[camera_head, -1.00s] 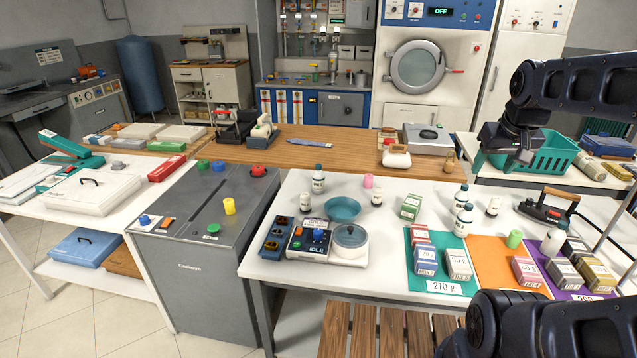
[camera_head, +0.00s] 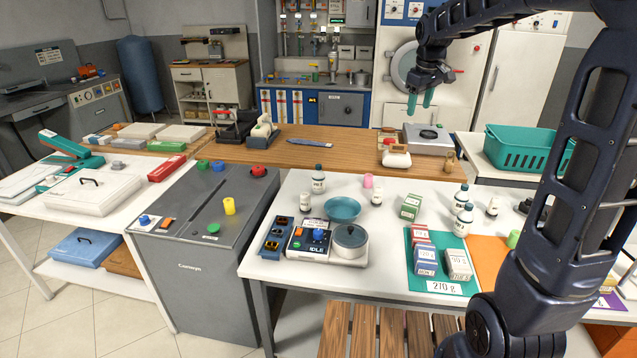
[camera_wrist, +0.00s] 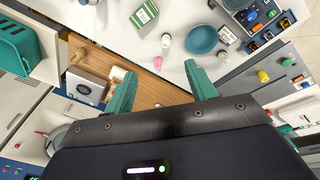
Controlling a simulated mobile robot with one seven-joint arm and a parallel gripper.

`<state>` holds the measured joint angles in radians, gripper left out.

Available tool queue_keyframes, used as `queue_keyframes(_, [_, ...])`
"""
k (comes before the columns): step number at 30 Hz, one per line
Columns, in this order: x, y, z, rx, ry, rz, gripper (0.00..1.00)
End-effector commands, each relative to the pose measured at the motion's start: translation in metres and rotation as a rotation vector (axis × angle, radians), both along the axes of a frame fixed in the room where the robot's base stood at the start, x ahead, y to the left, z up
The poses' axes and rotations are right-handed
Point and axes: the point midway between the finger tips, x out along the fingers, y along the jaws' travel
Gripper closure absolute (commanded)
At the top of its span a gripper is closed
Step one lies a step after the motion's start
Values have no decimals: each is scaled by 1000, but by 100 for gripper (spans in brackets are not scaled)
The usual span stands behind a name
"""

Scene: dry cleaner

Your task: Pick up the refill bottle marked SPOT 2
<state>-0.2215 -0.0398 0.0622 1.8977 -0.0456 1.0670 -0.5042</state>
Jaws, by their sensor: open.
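White bottles with dark teal caps stand on the white table: one at the back left (camera_head: 318,182) and two at the right, one behind the other (camera_head: 461,198) (camera_head: 463,224). My gripper (camera_head: 420,103) is open and empty, high above the table's back edge. Its teal fingers also show apart in the wrist view (camera_wrist: 160,78).
Boxes stand on a green mat (camera_head: 417,279) and a green box (camera_head: 410,206) stands behind. A pink item (camera_head: 367,181) is at the back. My arm hides part of the right side.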

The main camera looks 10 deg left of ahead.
Motion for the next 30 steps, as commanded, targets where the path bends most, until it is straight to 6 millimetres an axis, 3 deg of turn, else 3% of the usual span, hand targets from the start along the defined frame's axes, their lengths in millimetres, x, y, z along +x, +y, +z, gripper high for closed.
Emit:
queue_keyframes(3, [32,27,-10,-17,22,84,44])
queue_keyframes(14, [114,111,-52,-61,74,332,44])
queue_keyframes(22, [164,180,-100,-85,111,516,44])
queue_keyframes(30, [201,250,-162,-104,150,699,44])
